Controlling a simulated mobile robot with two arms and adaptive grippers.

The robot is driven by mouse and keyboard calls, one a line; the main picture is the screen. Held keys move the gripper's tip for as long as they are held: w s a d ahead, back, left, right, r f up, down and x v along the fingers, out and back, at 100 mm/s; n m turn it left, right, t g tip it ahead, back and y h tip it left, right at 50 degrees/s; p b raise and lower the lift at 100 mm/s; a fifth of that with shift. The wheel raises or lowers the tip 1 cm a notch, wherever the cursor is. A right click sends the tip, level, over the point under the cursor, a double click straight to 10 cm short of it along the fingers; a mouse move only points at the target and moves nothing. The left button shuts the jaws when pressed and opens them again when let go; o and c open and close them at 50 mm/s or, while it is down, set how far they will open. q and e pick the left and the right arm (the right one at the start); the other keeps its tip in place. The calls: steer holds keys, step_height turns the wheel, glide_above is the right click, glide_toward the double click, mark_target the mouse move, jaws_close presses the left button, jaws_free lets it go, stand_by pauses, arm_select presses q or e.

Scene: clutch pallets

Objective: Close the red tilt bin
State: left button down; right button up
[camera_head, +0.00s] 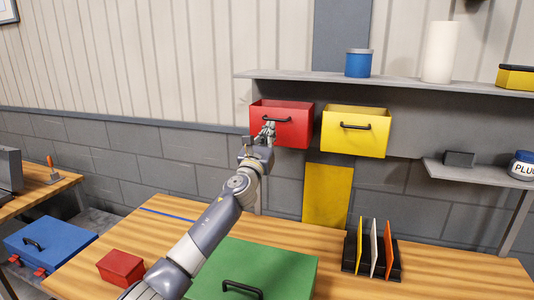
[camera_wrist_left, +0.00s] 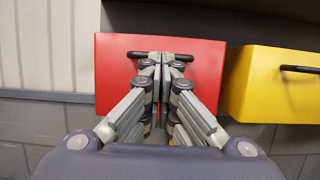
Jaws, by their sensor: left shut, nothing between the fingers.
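The red tilt bin (camera_head: 297,131) hangs under the grey shelf in the head view, tilted open with its top gap showing. Its red front also fills the middle of the left wrist view (camera_wrist_left: 205,68), with a black handle (camera_wrist_left: 182,57) near the top. My left gripper (camera_head: 268,127) is shut and empty, its fingertips in front of the bin's face at the handle. The fingertips (camera_wrist_left: 161,62) overlap the handle's middle in the left wrist view. I cannot tell whether they touch it. My right gripper is in neither view.
A yellow tilt bin (camera_head: 354,132), also open, hangs just right of the red one. The grey shelf (camera_head: 300,77) runs above both. The wooden bench (camera_head: 150,232) below holds a green case (camera_head: 250,265), a small red box (camera_head: 121,267) and a black rack (camera_head: 371,262).

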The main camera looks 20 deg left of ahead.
arm_select(q)
steer(key=shift+w+r, duration=0.45)
steer(key=shift+r, duration=0.1)
stand_by(0.4)
